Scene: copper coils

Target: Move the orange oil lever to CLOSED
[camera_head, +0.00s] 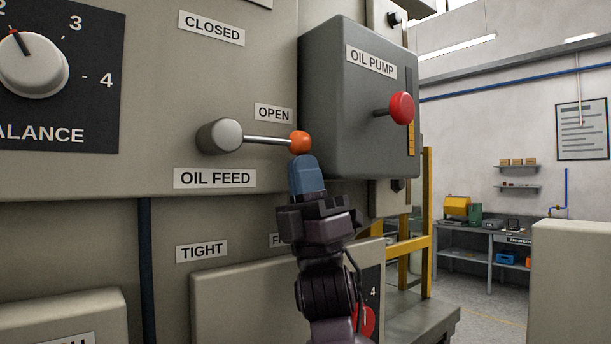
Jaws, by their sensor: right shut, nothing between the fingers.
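The orange knob (300,142) is at the right end of the oil lever's thin metal rod (268,140). The rod runs nearly level from a grey round hub (220,136), so the lever points right, just below the OPEN label (273,113). The CLOSED label (212,28) is higher up, above the hub. My right gripper (306,162) is shut, with blue fingertips just below the orange knob. The tips look close to the knob or touching it; I cannot tell which. My left gripper is not in view.
A dark grey OIL PUMP box (335,90) with a red knob (402,108) juts out just right of the lever. A white BALANCE dial (33,64) is at the left. The panel face between the hub and the CLOSED label is clear. A workbench (480,232) stands far right.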

